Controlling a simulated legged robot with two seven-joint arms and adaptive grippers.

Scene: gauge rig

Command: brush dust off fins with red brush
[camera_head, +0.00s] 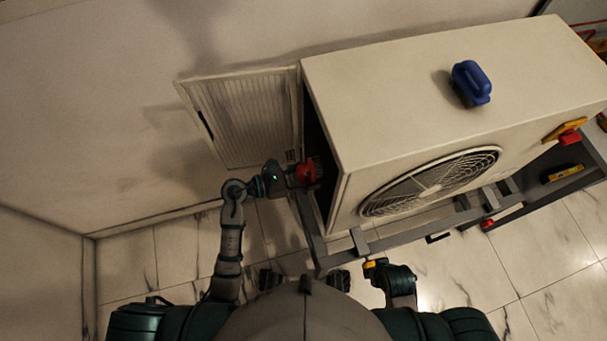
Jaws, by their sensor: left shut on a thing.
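The red brush (306,171) is at the open left end of the white outdoor unit (400,100). My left gripper (289,176) is shut on the red brush, and its fingers are partly hidden by the brush and my wrist. A panel of fine parallel ribs (248,118) stands out from the unit's left end, behind and left of the brush. The inside of the unit's end is dark, so I cannot make out fins or dust there. My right gripper (374,266) is low in front of the unit, away from the brush; its finger state is unclear.
A yellow and red tool (567,133) is at the right. Marble-tiled floor lies in front.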

